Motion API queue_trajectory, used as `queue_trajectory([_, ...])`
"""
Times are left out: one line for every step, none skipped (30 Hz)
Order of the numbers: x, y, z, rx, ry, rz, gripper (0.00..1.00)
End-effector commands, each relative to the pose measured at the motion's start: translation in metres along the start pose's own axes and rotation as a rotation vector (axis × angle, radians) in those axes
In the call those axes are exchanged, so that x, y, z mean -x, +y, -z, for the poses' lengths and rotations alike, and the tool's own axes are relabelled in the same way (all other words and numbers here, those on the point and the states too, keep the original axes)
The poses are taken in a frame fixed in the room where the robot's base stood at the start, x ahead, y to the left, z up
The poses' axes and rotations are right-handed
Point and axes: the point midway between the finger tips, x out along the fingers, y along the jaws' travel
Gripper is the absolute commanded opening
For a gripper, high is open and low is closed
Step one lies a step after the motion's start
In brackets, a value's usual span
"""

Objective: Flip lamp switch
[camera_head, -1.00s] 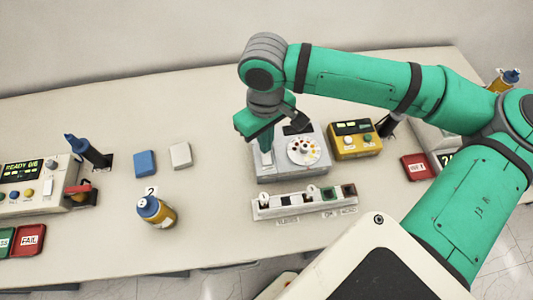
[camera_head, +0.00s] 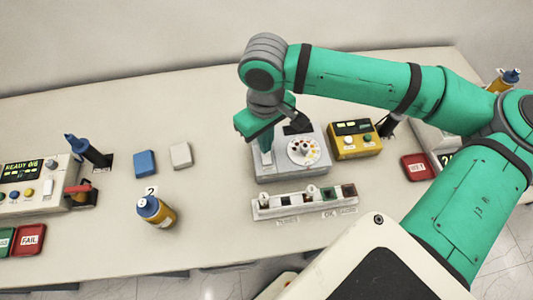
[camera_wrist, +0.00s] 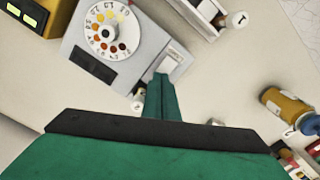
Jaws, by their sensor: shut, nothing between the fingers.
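The grey comparator box (camera_head: 310,172) with a round dial of coloured dots (camera_head: 303,151) stands mid-table. In the wrist view the dial (camera_wrist: 110,30) is at the upper left. A small pale switch-like part (camera_wrist: 175,58) sits in a recess at the box's corner; I take it for the lamp switch, but its position is not clear. My gripper (camera_head: 267,158) points down over the left side of the box. In the wrist view my gripper (camera_wrist: 161,78) is shut and empty, its tips just beside the pale part. I cannot tell whether they touch it.
A rack (camera_head: 305,202) with several slots lies in front of the box. A yellow device (camera_head: 355,140) stands to its right, with a red tray (camera_head: 416,167) beyond. A blue block (camera_head: 145,163), a white block (camera_head: 181,155) and a yellow bottle (camera_head: 157,212) stand left, with free table between.

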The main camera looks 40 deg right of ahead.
Motion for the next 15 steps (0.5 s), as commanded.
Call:
queue_trajectory([-0.0009, -0.0001, -0.0001, 0.0, 0.0, 0.0, 0.0])
queue_trajectory([-0.0013, -0.0001, -0.0001, 0.0, 0.0, 0.0, 0.0])
queue_trajectory([-0.0018, 0.0, -0.0001, 0.0, 0.0, 0.0, 0.0])
queue_trajectory([-0.0022, 0.0, -0.0001, 0.0, 0.0, 0.0, 0.0])
queue_trajectory([-0.0026, 0.0, -0.0001, 0.0, 0.0, 0.0, 0.0])
queue_trajectory([-0.0031, 0.0, -0.0001, 0.0, 0.0, 0.0, 0.0])
queue_trajectory([-0.0035, 0.0, -0.0001, 0.0, 0.0, 0.0, 0.0])
queue_trajectory([-0.0038, 0.0, -0.0001, 0.0, -0.001, 0.0, 0.0])
queue_trajectory([-0.0044, 0.0, -0.0001, 0.0, -0.001, 0.0, 0.0])
queue_trajectory([-0.0047, 0.0, -0.0001, 0.0, -0.001, 0.0, 0.0])
queue_trajectory([-0.0051, 0.0, -0.0001, 0.0, -0.001, 0.0, 0.0])
queue_trajectory([-0.0056, 0.0, -0.0001, 0.0, -0.001, 0.0, 0.0])
queue_trajectory([-0.006, 0.0, -0.0002, 0.0, -0.001, 0.0, 0.0])
queue_trajectory([-0.0064, 0.0, -0.0002, 0.0, -0.001, 0.0, 0.0])
queue_trajectory([-0.0069, 0.0, -0.0002, 0.0, -0.001, 0.0, 0.0])
